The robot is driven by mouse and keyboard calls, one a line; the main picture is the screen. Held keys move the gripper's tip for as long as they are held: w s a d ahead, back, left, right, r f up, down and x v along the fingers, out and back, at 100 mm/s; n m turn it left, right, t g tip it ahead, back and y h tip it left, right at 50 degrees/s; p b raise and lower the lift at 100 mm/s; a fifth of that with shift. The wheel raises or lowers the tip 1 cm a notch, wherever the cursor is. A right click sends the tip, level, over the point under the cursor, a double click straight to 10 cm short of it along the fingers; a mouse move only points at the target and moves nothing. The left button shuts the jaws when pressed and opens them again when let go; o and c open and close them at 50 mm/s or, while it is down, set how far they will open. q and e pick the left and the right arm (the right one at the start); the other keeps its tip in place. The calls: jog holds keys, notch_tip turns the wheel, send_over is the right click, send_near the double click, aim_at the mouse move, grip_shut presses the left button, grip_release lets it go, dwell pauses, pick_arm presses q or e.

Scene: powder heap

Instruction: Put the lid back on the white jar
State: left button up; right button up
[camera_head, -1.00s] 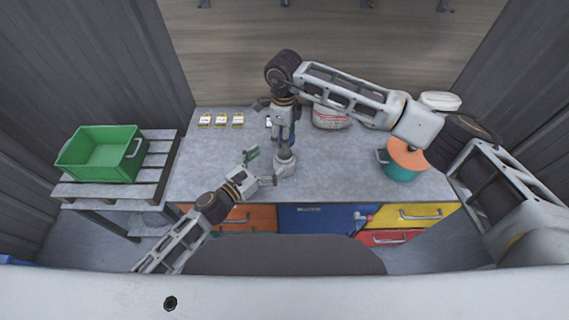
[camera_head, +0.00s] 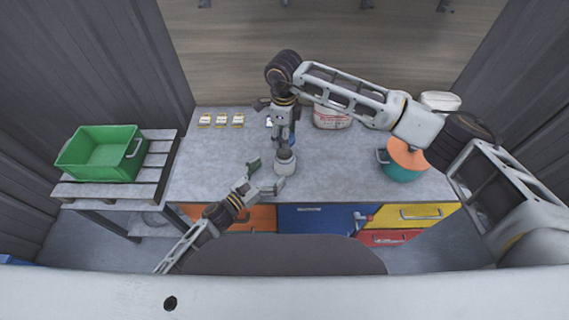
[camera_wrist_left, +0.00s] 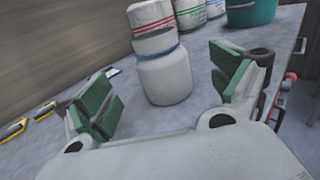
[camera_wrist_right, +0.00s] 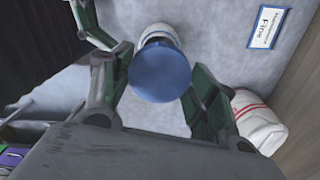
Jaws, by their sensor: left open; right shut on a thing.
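The white jar (camera_head: 285,167) stands on the grey worktop near the front middle. In the left wrist view the jar (camera_wrist_left: 165,78) stands ahead between my spread fingers, with a blue band near its top. My left gripper (camera_head: 267,176) is open beside the jar, on its near left side. My right gripper (camera_wrist_right: 163,82) points down over the jar and is shut on a round blue lid (camera_wrist_right: 160,71). In the right wrist view the lid hides most of the jar (camera_wrist_right: 159,33). I cannot tell how far the lid is above it.
A white sack with red print (camera_head: 332,117) stands behind the jar. A teal pot with an orange top (camera_head: 404,160) is at the right. Several small cards (camera_head: 221,120) lie at the back left. A green crate (camera_head: 103,153) sits on a side table.

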aim_at(285, 161)
pick_arm(q)
jog(key=shift+f, duration=0.45)
jog(key=shift+w+d+f, duration=0.1)
jog(key=shift+w+d, duration=0.05)
jog(key=shift+w, duration=0.05)
jog(key=shift+x, duration=3.5)
jog(key=c, duration=1.5)
jog(key=shift+c, duration=0.2)
pick_arm(e)
jog(key=shift+f, duration=2.5)
jog(key=shift+f, duration=0.85)
